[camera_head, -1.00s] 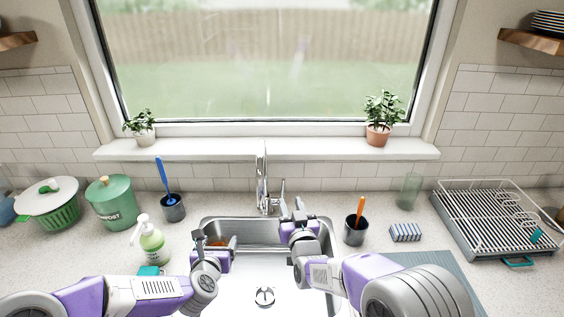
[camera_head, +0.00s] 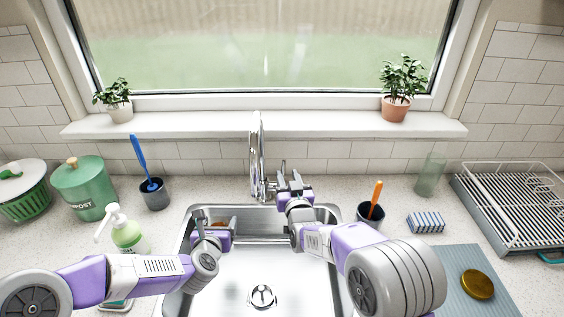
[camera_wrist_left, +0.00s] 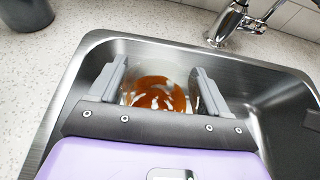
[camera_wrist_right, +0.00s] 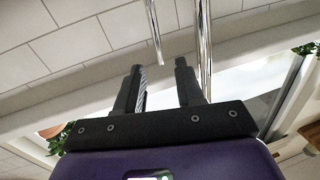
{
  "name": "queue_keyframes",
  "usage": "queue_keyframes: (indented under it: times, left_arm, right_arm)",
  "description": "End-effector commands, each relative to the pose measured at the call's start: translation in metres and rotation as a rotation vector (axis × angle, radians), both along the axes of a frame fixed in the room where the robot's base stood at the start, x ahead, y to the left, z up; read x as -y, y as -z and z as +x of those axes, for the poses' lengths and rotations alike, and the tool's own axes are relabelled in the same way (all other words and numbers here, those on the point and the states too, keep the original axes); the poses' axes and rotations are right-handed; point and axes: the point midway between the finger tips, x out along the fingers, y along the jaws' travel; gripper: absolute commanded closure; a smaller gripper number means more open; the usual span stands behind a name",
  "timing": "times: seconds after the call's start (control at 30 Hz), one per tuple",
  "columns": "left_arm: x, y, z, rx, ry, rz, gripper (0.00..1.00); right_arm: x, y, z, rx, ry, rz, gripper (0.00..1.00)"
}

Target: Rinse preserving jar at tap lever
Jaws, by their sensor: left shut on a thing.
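The glass preserving jar (camera_wrist_left: 155,92), with orange-brown residue inside, is between the fingers of my left gripper (camera_wrist_left: 160,66) in the left wrist view. My left gripper (camera_head: 213,222) is shut on it over the left part of the sink; the arm and fingers mostly hide the jar in the head view. The chrome tap (camera_head: 257,155) stands behind the sink, its upright lever (camera_head: 283,167) on its right. My right gripper (camera_head: 290,181) is at the lever. In the right wrist view its fingers (camera_wrist_right: 160,68) are apart, with the thin lever (camera_wrist_right: 153,32) ahead of the gap.
The steel sink (camera_head: 325,215) has free room around its drain. A soap bottle (camera_head: 127,235) stands left of it. A dark cup with an orange-handled tool (camera_head: 371,212), a sponge (camera_head: 425,222) and a grey mat (camera_head: 455,265) with a gold lid (camera_head: 477,284) are on the right.

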Motion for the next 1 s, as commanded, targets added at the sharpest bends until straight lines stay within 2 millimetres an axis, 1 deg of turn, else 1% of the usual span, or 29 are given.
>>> queue_keyframes:
  times: [0.03, 0.3, 0.5, 0.7, 1.0]
  left_arm:
    - [0.000, 0.000, 0.000, 0.002, 0.000, 0.000, 0.80]
    - [0.000, 0.001, 0.000, 0.001, 0.000, 0.000, 0.80]
    - [0.000, 0.002, 0.000, 0.001, 0.000, 0.000, 0.80]
    - [0.000, 0.002, 0.000, 0.001, 0.000, 0.000, 0.80]
    - [0.000, 0.002, 0.000, 0.001, 0.000, 0.000, 0.80]
  right_arm:
    - [-0.001, 0.001, 0.010, 0.000, 0.001, -0.002, 0.63]
    - [-0.009, 0.001, 0.051, 0.000, 0.001, -0.002, 0.63]
    - [-0.014, 0.000, 0.072, 0.000, 0.001, -0.001, 0.63]
    - [-0.016, 0.000, 0.082, 0.000, 0.001, -0.001, 0.63]
    - [-0.016, 0.000, 0.082, -0.001, 0.000, -0.001, 0.63]
